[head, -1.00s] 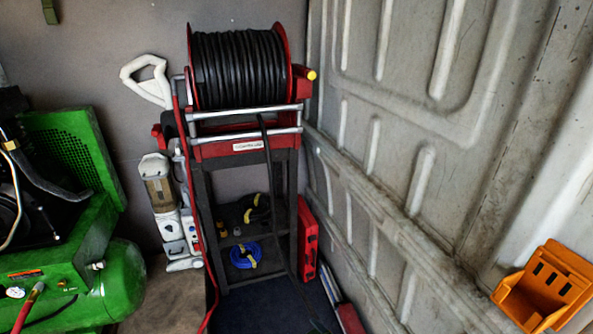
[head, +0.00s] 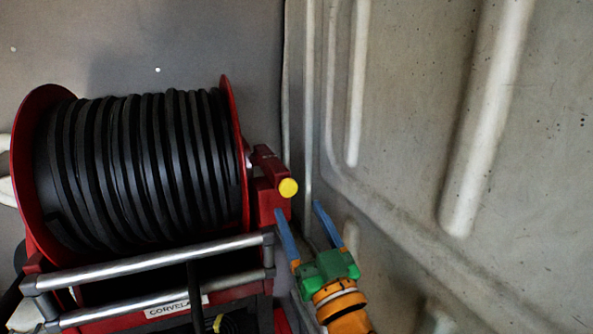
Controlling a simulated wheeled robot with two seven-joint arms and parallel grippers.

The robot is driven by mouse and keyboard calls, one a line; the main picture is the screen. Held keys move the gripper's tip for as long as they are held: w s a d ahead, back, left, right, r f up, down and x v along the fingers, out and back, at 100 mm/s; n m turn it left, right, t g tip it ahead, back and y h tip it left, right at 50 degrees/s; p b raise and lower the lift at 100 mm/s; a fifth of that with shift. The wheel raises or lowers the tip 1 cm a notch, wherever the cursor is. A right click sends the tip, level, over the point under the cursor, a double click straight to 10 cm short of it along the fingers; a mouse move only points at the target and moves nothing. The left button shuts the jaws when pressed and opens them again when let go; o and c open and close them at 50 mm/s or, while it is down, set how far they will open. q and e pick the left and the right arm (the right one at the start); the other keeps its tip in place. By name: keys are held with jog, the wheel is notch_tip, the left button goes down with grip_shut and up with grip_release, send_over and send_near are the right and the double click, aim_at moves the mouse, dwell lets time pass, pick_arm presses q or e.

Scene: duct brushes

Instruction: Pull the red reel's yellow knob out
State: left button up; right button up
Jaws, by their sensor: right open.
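The red reel (head: 229,120) stands at the left in the head view, wound with thick black hose (head: 140,165). Its yellow knob (head: 288,187) is a round end on the red bracket at the reel's right side. My right gripper (head: 297,211) comes up from the lower right, with a green body and two blue fingers. Its fingers are spread apart and empty. Their tips are just below the knob in the picture, one to each side. I cannot tell whether they touch it. My left gripper is not in view.
A silver tubular rail (head: 150,265) runs across the reel's front, above a white label (head: 176,305). A ribbed, pale metal wall (head: 420,130) rises close on the right of the knob and my right gripper. A grey wall (head: 160,40) is behind the reel.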

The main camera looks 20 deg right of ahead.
aim_at(289, 191)
jog(key=w+r, duration=0.1)
jog(key=r, duration=0.1)
jog(key=w+a+r+p, duration=0.1)
jog(key=w, duration=0.1)
jog(key=shift+r, duration=0.35)
jog(key=shift+w, duration=0.9)
jog(key=shift+w+d+f, duration=0.2)
jog(key=shift+w, duration=0.05)
jog(key=shift+s+a+r, duration=0.1)
jog(key=shift+s, duration=0.15)
jog(key=c, duration=0.6)
grip_shut()
